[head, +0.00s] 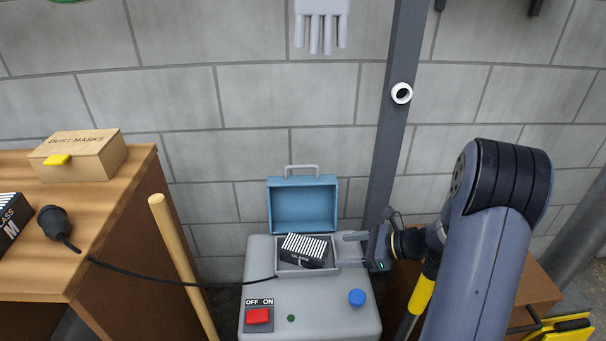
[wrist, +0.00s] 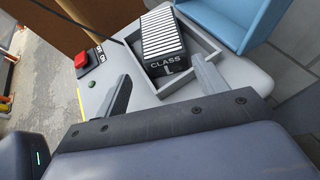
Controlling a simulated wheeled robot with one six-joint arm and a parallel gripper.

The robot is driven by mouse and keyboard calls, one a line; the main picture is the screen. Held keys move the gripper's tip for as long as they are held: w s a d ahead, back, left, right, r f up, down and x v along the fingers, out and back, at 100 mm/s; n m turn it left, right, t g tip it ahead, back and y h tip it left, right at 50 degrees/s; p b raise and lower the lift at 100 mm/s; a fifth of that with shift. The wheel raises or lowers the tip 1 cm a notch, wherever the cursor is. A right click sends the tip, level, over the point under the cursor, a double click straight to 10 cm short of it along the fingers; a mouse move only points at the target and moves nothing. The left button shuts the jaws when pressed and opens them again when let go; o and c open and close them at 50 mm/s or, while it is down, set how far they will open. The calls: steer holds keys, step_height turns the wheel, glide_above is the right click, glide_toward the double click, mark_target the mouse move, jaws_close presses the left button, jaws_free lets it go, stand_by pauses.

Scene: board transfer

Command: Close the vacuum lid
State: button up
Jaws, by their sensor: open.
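The vacuum lid (head: 303,204) is blue and stands open, tilted back at the rear of the grey vacuum box (head: 262,287). Part of the lid shows at the upper right of the wrist view (wrist: 262,22). A black box with white stripes (head: 305,250), marked "CLASS L", sits tilted in the open compartment; it also shows in the wrist view (wrist: 166,45). My gripper (head: 348,243) is at the right side of the compartment, below and in front of the lid. In the wrist view its fingers (wrist: 160,88) are apart, with nothing held between them.
A red OFF/ON switch (head: 258,315) and a blue knob (head: 357,298) are on the vacuum's top. A wooden bench (head: 122,235) and a leaning wooden pole (head: 182,262) stand at left. A dark post (head: 393,130) rises behind the gripper. A black cable (head: 175,282) crosses to the vacuum.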

steer(key=s+d+f+g+h+p, duration=0.1)
steer(key=h, duration=0.1)
steer(key=s+d+f+g+h+p, duration=0.1)
steer(key=h+p, duration=0.1)
steer(key=shift+d+f+h, duration=0.2)
steer(key=shift+f+h, duration=0.1)
steer(key=c, duration=0.4)
steer(key=d+h, duration=0.1)
steer(key=d+h+p, duration=0.1)
steer(key=d+h, duration=0.1)
steer(key=w+d+f+h, duration=0.1)
steer(key=shift+d+f+h, duration=0.1)
steer(key=shift+d+h, duration=0.3)
steer(key=c, duration=0.5)
steer(key=w+d+t+h, duration=0.1)
steer(key=w+d+r+t+h, duration=0.1)
steer(key=shift+w+d+r+n, duration=0.1)
steer(key=shift+w+n, duration=0.3)
steer(key=shift+c, duration=0.6)
steer(key=n+t+y, duration=0.6)
steer(key=n+t, duration=0.1)
steer(key=t, duration=0.2)
glide_toward(303, 167)
steer(key=b+x, duration=0.2)
steer(key=x, duration=0.7)
steer(key=shift+c, duration=0.2)
jaws_close()
